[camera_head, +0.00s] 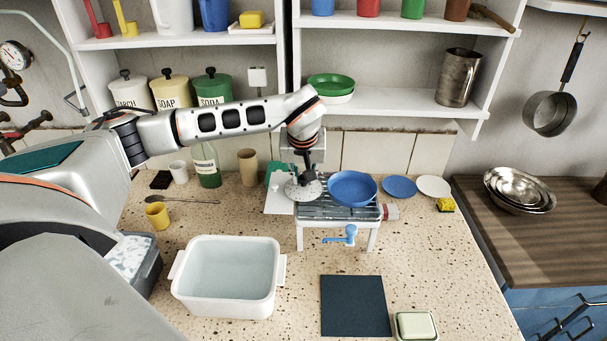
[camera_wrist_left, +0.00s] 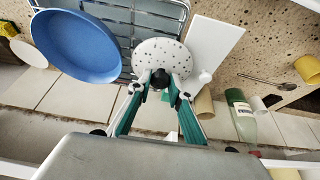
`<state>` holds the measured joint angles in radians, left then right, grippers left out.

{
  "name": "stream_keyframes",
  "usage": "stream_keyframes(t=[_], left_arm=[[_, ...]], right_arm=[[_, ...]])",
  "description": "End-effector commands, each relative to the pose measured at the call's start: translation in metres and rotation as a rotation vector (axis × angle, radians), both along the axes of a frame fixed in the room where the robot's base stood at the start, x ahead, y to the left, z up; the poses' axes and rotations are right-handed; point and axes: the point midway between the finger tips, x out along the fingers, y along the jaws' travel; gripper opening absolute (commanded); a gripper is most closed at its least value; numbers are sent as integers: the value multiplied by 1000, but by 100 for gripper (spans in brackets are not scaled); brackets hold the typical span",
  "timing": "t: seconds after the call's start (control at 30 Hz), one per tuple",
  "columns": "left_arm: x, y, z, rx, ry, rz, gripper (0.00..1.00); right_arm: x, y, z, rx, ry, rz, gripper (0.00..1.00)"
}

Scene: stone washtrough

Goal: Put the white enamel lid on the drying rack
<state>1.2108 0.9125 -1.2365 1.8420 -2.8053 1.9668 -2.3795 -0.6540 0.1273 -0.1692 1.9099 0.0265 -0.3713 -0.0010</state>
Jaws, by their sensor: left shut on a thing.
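The white enamel lid (camera_head: 299,192) is round, with dark specks and a dark knob. My left gripper (camera_head: 304,171) points down and is shut on the knob. In the left wrist view the lid (camera_wrist_left: 158,52) hangs level under the green-sided fingers (camera_wrist_left: 160,82). It lies over the left end of the drying rack (camera_head: 325,213), a metal wire rack on white legs. I cannot tell whether the lid touches the wires. A blue bowl (camera_head: 352,188) sits on the rack right of the lid. My right gripper is out of view.
A white board (camera_head: 278,203) lies at the rack's left end. A white basin (camera_head: 226,279) stands front left, a dark mat (camera_head: 355,306) in front. Blue and white plates (camera_head: 433,186) lie to the right. A shelf overhangs behind.

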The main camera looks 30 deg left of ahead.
Motion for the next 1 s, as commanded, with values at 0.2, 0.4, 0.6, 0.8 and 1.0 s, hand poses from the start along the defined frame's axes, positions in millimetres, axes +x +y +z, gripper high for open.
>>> stream_keyframes(t=[0.2,0.4,0.6,0.8,1.0], left_arm=[[0,0,0,1,-1,0,0],[0,0,-3,0,0,-1,0],[0,0,-6,1,-1,-1,0],[0,0,-9,1,-1,-1,32],[0,0,-8,1,-1,-1,39]], right_arm=[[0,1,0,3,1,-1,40],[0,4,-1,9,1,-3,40],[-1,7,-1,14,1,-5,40],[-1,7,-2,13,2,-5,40],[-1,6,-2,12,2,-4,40]])
